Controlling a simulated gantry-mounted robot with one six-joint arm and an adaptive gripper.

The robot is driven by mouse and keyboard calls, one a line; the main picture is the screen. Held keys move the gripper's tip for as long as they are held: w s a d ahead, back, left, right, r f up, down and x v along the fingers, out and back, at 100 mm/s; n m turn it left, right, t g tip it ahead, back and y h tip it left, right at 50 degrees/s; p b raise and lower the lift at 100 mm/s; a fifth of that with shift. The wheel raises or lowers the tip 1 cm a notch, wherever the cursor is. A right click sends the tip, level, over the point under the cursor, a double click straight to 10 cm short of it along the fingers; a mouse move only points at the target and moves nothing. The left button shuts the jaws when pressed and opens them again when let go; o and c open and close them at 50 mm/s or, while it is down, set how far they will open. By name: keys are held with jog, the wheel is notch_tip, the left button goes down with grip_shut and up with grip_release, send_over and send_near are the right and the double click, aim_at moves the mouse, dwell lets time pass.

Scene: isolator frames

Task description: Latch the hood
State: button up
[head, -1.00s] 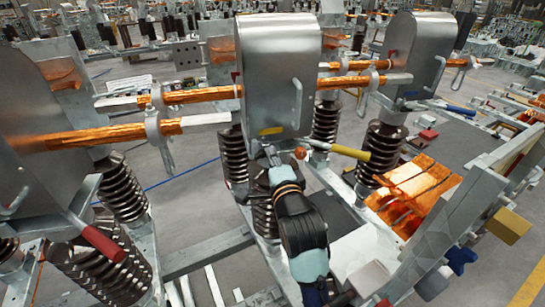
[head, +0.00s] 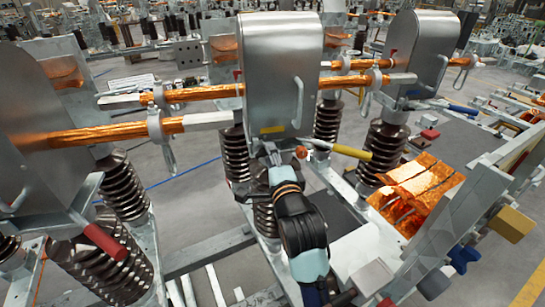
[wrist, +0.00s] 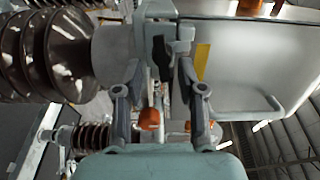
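The grey metal hood (head: 281,70) stands closed-looking over the central insulator unit, with a bar handle (head: 298,102) and a yellow label (head: 271,130). It also shows in the wrist view (wrist: 245,70), at upper right. My gripper (head: 274,158) is just below the hood's lower front edge. In the wrist view its two fingers (wrist: 160,72) are spread. A black latch-like piece (wrist: 161,57) lies between the fingertips, with no clear contact. An orange knob (wrist: 149,120) shows nearer the palm. The exact latch engagement is hidden.
A yellow-handled lever (head: 350,152) extends right of my gripper. Ribbed insulators (head: 233,155) stand close at left. A red-handled lever (head: 105,241) is at lower left. Copper strips (head: 418,185) lie at right.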

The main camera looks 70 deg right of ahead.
jog(key=shift+s, duration=0.15)
jog(key=v, duration=0.7)
jog(key=shift+a, duration=0.2)
jog(key=shift+o, duration=0.5)
